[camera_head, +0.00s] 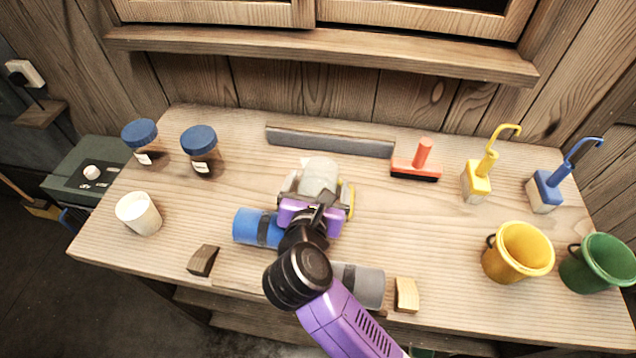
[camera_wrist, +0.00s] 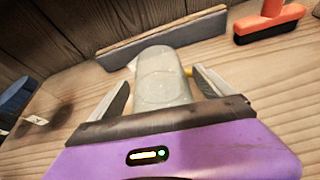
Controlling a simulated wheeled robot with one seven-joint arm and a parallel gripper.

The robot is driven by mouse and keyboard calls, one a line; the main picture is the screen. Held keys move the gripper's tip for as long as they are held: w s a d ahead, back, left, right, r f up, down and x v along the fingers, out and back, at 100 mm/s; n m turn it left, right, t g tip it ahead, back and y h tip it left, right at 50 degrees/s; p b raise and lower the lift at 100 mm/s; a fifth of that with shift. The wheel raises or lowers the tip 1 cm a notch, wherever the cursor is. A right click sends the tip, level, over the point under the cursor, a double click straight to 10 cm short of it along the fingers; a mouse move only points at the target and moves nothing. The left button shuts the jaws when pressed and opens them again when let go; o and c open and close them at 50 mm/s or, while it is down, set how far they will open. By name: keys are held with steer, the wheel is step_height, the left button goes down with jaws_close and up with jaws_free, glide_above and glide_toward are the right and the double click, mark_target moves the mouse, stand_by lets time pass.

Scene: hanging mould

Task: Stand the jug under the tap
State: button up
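A pale, cloudy jug (camera_head: 320,174) stands near the middle of the bench, with what looks like a small spout on its left and a yellow part on its right. It also shows in the wrist view (camera_wrist: 162,78). My gripper (camera_wrist: 162,76) is open, one finger on each side of the jug, with narrow gaps showing; the head view shows it from above (camera_head: 318,190). The jug's lower front is hidden by my gripper. Two tap-like stands with hooked spouts are at the right: a yellow tap (camera_head: 478,183) and a blue tap (camera_head: 547,191).
A yellow bucket (camera_head: 502,262) and green bucket (camera_head: 585,275) stand front right. A red brush (camera_head: 420,165) and grey bar (camera_head: 330,141) lie behind. Blue (camera_head: 255,229) and grey (camera_head: 366,287) rolls lie under my arm. Blue-lidded jars (camera_head: 203,160) and a white cup (camera_head: 139,217) stand left.

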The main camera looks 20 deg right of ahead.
steer(key=shift+r, duration=0.1)
steer(key=shift+s+r, duration=0.1)
steer(key=shift+r, duration=0.05)
steer(key=v, duration=1.2)
steer(key=shift+b, duration=0.35)
